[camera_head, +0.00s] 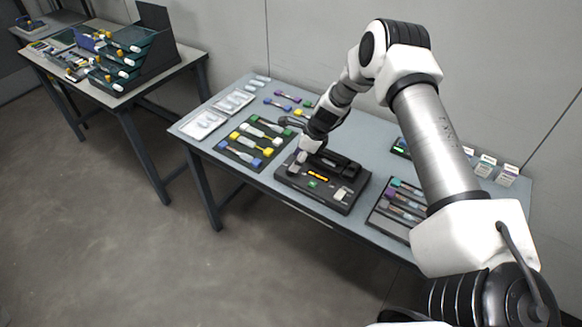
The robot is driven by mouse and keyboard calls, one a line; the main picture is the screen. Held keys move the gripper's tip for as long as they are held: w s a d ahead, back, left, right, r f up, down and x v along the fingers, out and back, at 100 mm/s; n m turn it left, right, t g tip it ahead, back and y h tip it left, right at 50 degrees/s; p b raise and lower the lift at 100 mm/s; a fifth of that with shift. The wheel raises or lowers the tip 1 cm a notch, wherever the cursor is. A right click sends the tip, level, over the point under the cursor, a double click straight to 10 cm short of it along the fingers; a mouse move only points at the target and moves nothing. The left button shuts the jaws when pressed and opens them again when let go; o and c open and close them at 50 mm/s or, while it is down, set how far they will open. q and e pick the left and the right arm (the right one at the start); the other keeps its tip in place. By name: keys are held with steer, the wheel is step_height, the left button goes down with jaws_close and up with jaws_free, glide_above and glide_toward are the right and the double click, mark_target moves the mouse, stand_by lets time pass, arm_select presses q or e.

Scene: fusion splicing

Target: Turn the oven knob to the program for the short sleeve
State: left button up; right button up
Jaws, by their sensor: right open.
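The dark oven or splicer unit (323,200) lies on the grey table, with a lit orange display (318,176), a green button (313,184) and a pale part at its right front. My right gripper (303,155) points down over the left back part of this unit and is open. The knob cannot be made out; my gripper covers the unit's left side, where a small pale piece shows between or beside the fingers. Whether the fingers touch anything I cannot tell. My left gripper is not in view.
A dark tray with colored-handled tools (228,148) lies left of the unit, and another tool tray (383,222) lies right. Clear packets (203,125) lie at the table's left end. Small labelled boxes (486,163) stand at the back right. A second table with racks (120,55) stands far left.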

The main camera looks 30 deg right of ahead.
steer(key=x, duration=0.4)
steer(key=shift+w+d+f, duration=0.1)
steer(key=shift+f, duration=0.2)
steer(key=shift+r, duration=0.1)
jaws_close()
